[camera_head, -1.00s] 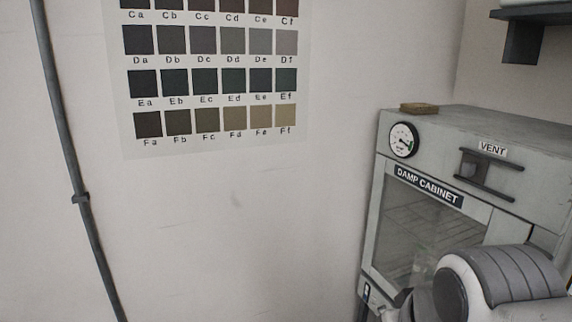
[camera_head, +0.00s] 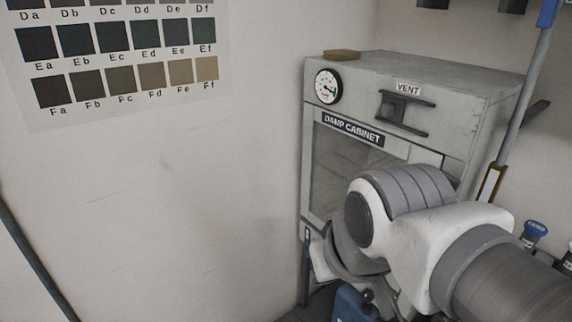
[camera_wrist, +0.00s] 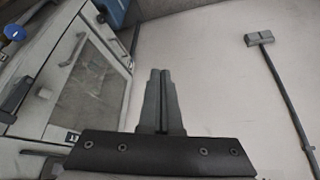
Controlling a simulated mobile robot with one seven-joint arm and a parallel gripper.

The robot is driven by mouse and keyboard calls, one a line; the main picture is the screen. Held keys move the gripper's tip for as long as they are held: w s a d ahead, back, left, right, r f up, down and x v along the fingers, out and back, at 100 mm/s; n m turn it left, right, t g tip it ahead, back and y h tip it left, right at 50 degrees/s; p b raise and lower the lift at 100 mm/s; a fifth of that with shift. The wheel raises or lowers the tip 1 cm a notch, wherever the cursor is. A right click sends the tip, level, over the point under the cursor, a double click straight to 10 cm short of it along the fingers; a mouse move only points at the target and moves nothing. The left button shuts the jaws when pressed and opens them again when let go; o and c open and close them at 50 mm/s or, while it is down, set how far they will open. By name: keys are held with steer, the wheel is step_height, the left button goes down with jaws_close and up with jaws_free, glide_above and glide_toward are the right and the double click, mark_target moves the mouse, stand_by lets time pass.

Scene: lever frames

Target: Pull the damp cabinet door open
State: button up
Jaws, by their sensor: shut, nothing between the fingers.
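The damp cabinet (camera_head: 470,105) is a grey box against the wall, with a name plate, a dial and a vent slide on its front. Its glazed door (camera_head: 335,165) looks shut in the head view, with my arm covering its lower right part. In the wrist view the cabinet appears tipped over at the left, with the door's glass (camera_wrist: 84,88) and a curved bar handle (camera_wrist: 73,50) showing. My gripper (camera_wrist: 160,72) has its two fingers together and empty. It points past the cabinet toward the wall, to the right of the handle and apart from it.
A blue container (camera_head: 352,304) stands low near the cabinet. A blue-handled pole (camera_head: 520,95) and blue-capped items (camera_head: 535,232) are at the right. A colour chart (camera_head: 115,60) hangs on the wall.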

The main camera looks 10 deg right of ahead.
steer(key=shift+o, duration=2.3)
steer(key=shift+w+d+f, duration=0.1)
steer(key=shift+f, duration=0.3)
steer(key=shift+o, duration=1.3)
steer(key=w+d+f+n+g+h+b, duration=0.2)
steer(key=d+f+n+g+b, duration=0.1)
steer(key=f, duration=0.7)
steer(key=shift+d+n+g+h+b, duration=0.35)
steer(key=shift+d+n+g, duration=0.3)
steer(key=shift+g, duration=0.25)
steer(key=w+d+f+n+g+h+b, duration=0.35)
steer(key=d+f+n+h, duration=0.2)
steer(key=f, duration=0.35)
steer(key=w+d+f+n+t+h+b, duration=0.1)
steer(key=w+f+n+t+h+b, duration=0.15)
steer(key=w+n+h, duration=0.25)
steer(key=w+d+f+n+t+h+b, duration=0.1)
steer(key=w+f+n+t+h+b, duration=0.1)
steer(key=w+n+t+h, duration=0.3)
steer(key=shift+g+y, duration=0.3)
steer(key=shift+g, duration=0.4)
steer(key=w+d+b, duration=0.1)
steer(key=d, duration=0.4)
steer(key=w+d+b, duration=0.1)
steer(key=d, duration=0.4)
steer(key=w+d+b, duration=0.1)
steer(key=w+d, duration=0.1)
steer(key=d, duration=0.4)
steer(key=shift+d, duration=0.1)
